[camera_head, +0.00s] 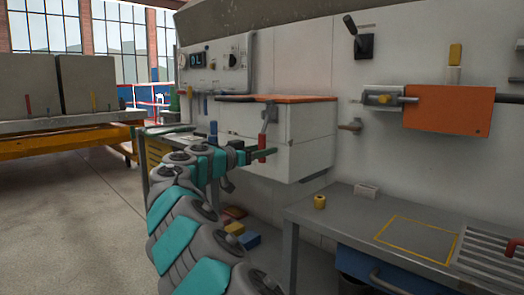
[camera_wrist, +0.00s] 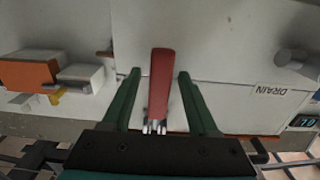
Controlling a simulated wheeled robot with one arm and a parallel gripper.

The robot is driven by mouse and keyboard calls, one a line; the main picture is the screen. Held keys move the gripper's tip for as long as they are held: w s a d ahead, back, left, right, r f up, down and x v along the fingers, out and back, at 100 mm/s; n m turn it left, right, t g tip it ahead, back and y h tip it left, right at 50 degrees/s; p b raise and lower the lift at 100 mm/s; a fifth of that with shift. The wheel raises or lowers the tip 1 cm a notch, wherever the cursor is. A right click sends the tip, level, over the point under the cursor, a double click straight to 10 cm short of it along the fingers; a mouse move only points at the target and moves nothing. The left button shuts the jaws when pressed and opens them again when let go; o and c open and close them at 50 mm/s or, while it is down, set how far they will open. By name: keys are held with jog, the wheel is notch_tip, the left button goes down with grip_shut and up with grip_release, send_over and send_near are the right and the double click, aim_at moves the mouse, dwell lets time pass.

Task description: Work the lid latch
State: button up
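The latch is a red handle (camera_head: 262,146) on a grey metal lever (camera_head: 269,114) at the front of a white box (camera_head: 312,124) with an orange-edged lid (camera_head: 285,98). The lid looks down on the box. My gripper (camera_head: 264,153) is at the handle, with its green fingers level with it. In the wrist view my gripper (camera_wrist: 159,75) is open. The red handle (camera_wrist: 160,80) stands between the two fingers, with a visible gap on each side. The latch's hook end is too small to make out.
An orange panel (camera_head: 450,110) with a bolt and a black lever (camera_head: 359,40) are on the wall to the right. A grey bench (camera_head: 345,215) carries a yellow knob (camera_head: 319,201) and a small white block (camera_head: 367,190).

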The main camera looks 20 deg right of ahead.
grip_shut()
dwell(1.2)
